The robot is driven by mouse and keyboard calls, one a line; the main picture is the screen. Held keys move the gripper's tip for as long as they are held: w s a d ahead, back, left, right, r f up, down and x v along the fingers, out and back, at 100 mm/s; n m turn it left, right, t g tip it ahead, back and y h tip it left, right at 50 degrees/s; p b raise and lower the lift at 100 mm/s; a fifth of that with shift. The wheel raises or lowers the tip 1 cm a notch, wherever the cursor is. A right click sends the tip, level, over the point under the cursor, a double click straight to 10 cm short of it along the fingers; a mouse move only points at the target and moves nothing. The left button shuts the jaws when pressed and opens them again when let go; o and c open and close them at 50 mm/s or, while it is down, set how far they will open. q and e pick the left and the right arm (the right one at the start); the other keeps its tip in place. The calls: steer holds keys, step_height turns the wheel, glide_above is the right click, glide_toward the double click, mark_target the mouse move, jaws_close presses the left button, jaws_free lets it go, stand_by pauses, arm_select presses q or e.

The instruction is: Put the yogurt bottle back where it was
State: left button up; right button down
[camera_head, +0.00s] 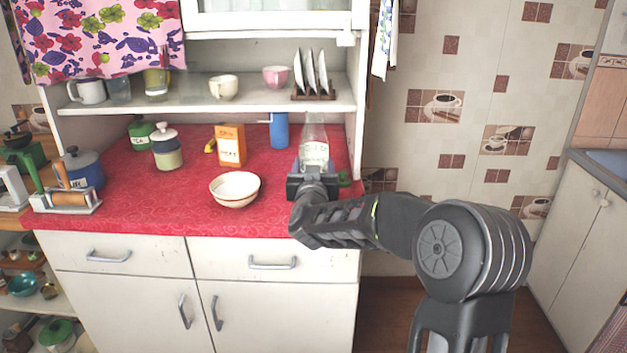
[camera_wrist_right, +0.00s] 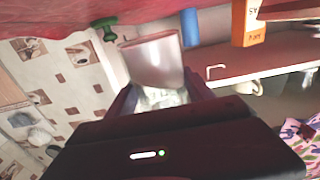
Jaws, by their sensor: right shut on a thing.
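The yogurt bottle (camera_head: 314,150) is a clear and whitish bottle, upright at the right end of the red counter. My right gripper (camera_head: 313,172) is shut on its lower part. In the right wrist view the bottle (camera_wrist_right: 155,60) sticks out between the two dark fingers (camera_wrist_right: 160,97). The gripper hides the bottle's bottom, so I cannot tell if it touches the counter. My left gripper is not in view.
A blue cylinder (camera_head: 279,131) and an orange box (camera_head: 231,145) stand left of the bottle. A bowl (camera_head: 235,190) sits nearer the front edge. A green object (camera_head: 344,178) is close on the right. A shelf (camera_head: 225,104) with cups overhangs the back.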

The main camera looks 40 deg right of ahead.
steer(key=shift+f, duration=1.75)
steer(key=shift+f+b, duration=0.2)
steer(key=shift+b, duration=0.1)
steer(key=shift+c, duration=2)
jaws_free()
steer(key=shift+r+p, duration=0.2)
steer(key=shift+p, duration=0.1)
steer(key=b+v, duration=0.1)
steer(key=v, duration=1.1)
steer(key=shift+f, duration=0.1)
